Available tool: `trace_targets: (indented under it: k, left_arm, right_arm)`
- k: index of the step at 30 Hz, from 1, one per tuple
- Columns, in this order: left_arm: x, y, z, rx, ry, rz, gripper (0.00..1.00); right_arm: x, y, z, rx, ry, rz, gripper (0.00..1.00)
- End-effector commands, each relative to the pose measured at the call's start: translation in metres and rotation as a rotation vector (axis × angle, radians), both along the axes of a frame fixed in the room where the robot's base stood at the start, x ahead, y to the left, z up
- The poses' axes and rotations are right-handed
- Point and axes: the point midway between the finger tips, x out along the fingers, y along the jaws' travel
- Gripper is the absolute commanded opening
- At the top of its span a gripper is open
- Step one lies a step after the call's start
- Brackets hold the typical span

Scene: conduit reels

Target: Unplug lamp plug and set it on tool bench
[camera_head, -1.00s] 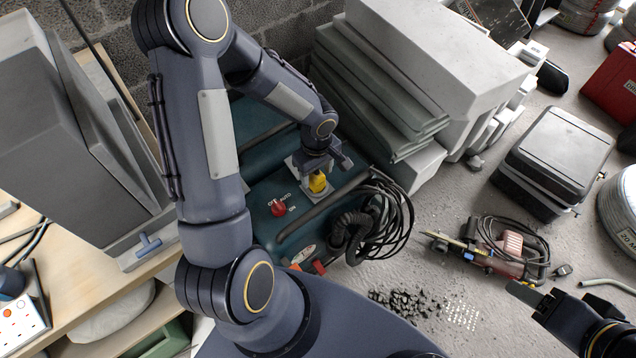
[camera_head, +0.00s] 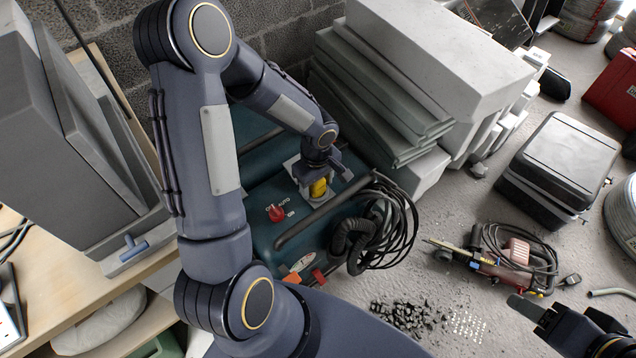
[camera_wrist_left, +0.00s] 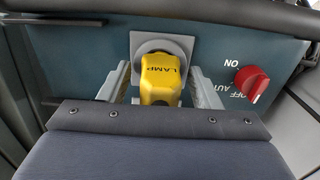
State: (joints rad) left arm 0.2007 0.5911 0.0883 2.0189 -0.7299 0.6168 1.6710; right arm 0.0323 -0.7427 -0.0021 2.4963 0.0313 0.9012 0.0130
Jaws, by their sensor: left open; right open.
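The yellow lamp plug (camera_head: 318,188) sits on the top of the teal machine (camera_head: 262,226). My left gripper (camera_wrist_left: 158,88) is open, with one finger on each side of the plug and small gaps visible. In the head view my left gripper (camera_head: 320,178) is over the plug and partly hides it. My right gripper (camera_head: 528,305) is open and empty at the lower right, above the floor. The tool bench (camera_head: 75,270) is at the left, partly hidden.
A red switch knob (camera_head: 277,212) is beside the plug. A black hose and cable coil (camera_head: 385,225) hangs at the machine's right side. Stacked grey slabs (camera_head: 430,70) stand behind. A red power tool (camera_head: 505,255) and a black case (camera_head: 560,165) are on the floor.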

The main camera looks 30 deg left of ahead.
Motion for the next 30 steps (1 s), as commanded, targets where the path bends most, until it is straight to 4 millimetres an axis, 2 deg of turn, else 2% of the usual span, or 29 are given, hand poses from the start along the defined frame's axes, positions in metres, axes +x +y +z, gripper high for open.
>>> trace_targets:
  k: [30]
  left_arm:
    - [0.0000,0.0000,-0.0007,0.000,0.000,0.000,0.57]
  right_arm:
    - [-0.0001,0.0001,-0.0102,0.000,0.000,0.000,0.55]
